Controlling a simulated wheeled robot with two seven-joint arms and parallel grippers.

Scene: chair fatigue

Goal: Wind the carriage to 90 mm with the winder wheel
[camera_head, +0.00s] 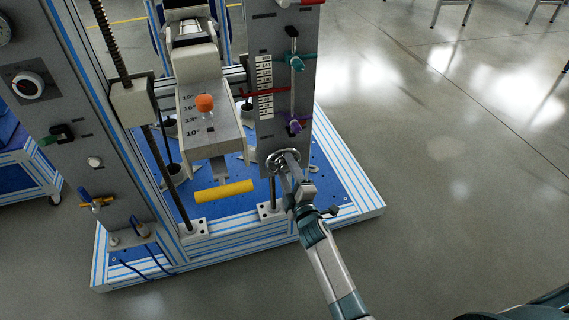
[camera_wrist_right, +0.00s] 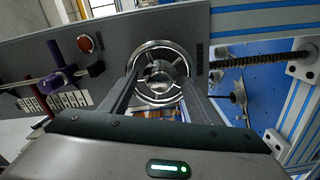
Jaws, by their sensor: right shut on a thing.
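The winder wheel (camera_head: 283,160) is a round metal spoked wheel low on the grey right-hand panel. In the right wrist view the wheel (camera_wrist_right: 158,62) faces me, its spokes and rim showing between the fingers. My right gripper (camera_head: 291,166) is at the wheel and shut on it; its fingers (camera_wrist_right: 160,80) reach both sides of the wheel. I cannot tell which part is the carriage. My left gripper is not in view.
A purple clamp lever (camera_head: 295,125) and a teal one (camera_head: 295,62) sit on a rod above the wheel. A yellow bar (camera_head: 223,191) and an orange knob (camera_head: 204,102) are left of it.

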